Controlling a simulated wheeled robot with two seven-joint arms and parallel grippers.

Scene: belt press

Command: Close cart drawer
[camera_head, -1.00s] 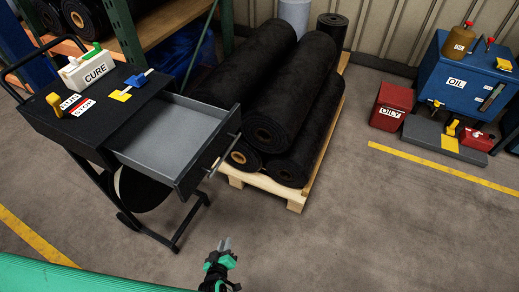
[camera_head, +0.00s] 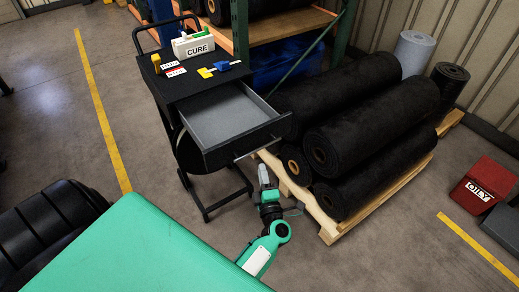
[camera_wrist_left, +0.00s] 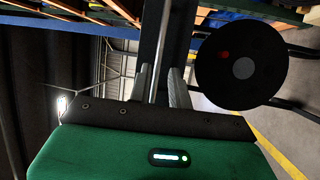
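The black cart (camera_head: 165,84) stands at the upper middle of the head view. Its drawer (camera_head: 225,117) is pulled out toward the right front, and its grey inside looks empty. The drawer's metal handle (camera_head: 258,147) runs along the front. My left gripper (camera_head: 263,170) is just in front of and below the handle. In the left wrist view my left gripper (camera_wrist_left: 159,82) has its fingers apart, with the handle bar (camera_wrist_left: 158,50) lined up in the gap between them. Whether they touch it I cannot tell. My right gripper is not in view.
Black rolls (camera_head: 350,146) lie on a wooden pallet (camera_head: 329,232) close to the right of the drawer and gripper. A CURE box (camera_head: 195,47) and small tagged items sit on the cart top. A red bin (camera_head: 484,184) is at far right. Floor left of the cart is clear.

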